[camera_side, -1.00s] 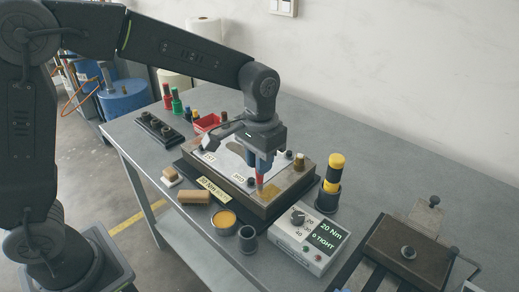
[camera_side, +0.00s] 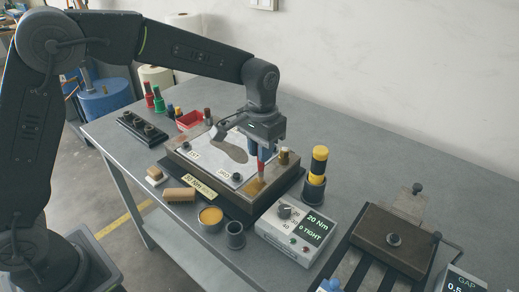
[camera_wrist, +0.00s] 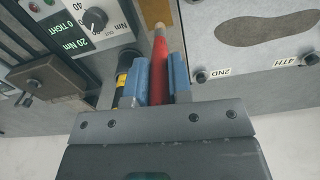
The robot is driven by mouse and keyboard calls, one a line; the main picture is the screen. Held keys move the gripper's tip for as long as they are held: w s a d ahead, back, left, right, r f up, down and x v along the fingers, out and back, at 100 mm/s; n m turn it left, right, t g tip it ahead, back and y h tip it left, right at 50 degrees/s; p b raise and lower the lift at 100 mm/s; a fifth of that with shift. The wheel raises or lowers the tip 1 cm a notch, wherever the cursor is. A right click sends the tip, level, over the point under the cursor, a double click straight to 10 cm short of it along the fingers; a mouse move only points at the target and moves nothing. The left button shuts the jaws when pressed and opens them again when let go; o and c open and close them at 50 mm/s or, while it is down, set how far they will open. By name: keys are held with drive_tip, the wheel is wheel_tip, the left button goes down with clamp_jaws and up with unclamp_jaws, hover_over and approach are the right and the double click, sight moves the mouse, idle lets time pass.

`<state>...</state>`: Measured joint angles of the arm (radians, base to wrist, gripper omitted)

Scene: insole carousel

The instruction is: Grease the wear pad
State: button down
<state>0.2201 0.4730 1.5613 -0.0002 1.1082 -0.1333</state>
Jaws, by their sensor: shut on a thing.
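My gripper (camera_side: 262,152) is shut on a red-handled brush (camera_side: 261,167), held between its blue fingers and pointing down. The brush (camera_wrist: 158,72) also shows between the fingers (camera_wrist: 160,85) in the wrist view. Its tip is at the tan wear pad (camera_side: 254,187) on the front right corner of the fixture plate (camera_side: 205,157); I cannot tell whether it touches. The pad (camera_wrist: 155,10) lies beyond the tip in the wrist view. A pot of yellow-orange grease (camera_side: 210,216) stands in front of the fixture.
A torque controller (camera_side: 297,232) reading "20 Nm, 0 TIGHT" stands right of the fixture. A yellow-and-black tool (camera_side: 318,170) stands in a holder behind it. A dark cup (camera_side: 235,236), tan block (camera_side: 180,195) and red bin (camera_side: 189,120) surround the fixture. A dark clamp block (camera_side: 385,238) is at right.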

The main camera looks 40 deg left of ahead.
drive_tip(key=shift+s, duration=2.8)
wheel_tip(320, 180, up, 8)
drive_tip(key=shift+f, duration=0.1)
